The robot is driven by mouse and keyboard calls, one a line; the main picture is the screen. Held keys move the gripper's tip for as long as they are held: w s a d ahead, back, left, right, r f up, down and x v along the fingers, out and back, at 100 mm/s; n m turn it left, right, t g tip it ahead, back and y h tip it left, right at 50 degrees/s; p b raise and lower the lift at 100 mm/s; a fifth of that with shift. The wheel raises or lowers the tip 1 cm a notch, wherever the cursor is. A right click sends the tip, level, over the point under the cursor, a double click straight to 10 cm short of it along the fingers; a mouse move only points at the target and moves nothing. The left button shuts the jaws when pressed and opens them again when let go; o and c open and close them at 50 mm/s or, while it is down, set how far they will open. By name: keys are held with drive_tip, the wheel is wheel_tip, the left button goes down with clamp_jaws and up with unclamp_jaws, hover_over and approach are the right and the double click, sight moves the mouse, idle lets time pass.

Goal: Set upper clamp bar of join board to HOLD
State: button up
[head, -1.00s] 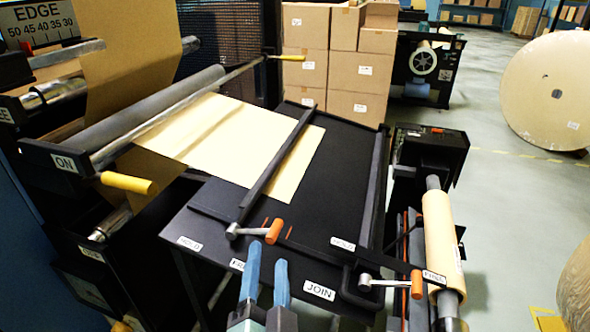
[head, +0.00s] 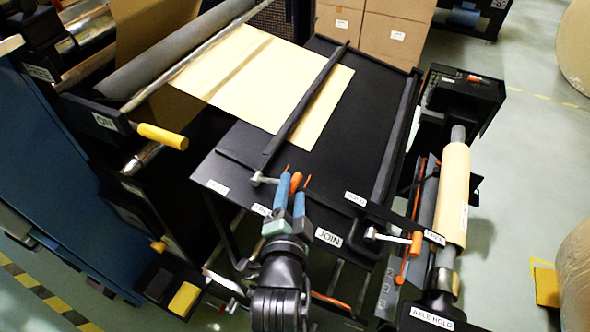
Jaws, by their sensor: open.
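The black join board (head: 355,110) carries a JOIN label (head: 329,239) on its front edge. One dark clamp bar (head: 306,106) lies across the kraft sheet (head: 250,75). Its silver lever (head: 263,179) points right and ends in an orange grip (head: 296,181). The HOLD label (head: 217,187) is left of this lever; a second label, partly hidden, is just below it. My gripper (head: 290,188) is open, its blue fingers on either side of the orange grip in the picture; I cannot tell whether they touch it. The other clamp bar (head: 395,140) has an orange-tipped lever (head: 416,243) at right.
A roll on an axle (head: 454,195) stands right of the board. A roller with a yellow handle (head: 162,136) is at the left. Cardboard boxes (head: 380,40) stand behind. Open floor (head: 520,150) lies to the right.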

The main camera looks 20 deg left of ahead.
drive_tip(key=shift+p+x, duration=0.3)
drive_tip(key=shift+x, duration=2.55)
clamp_jaws()
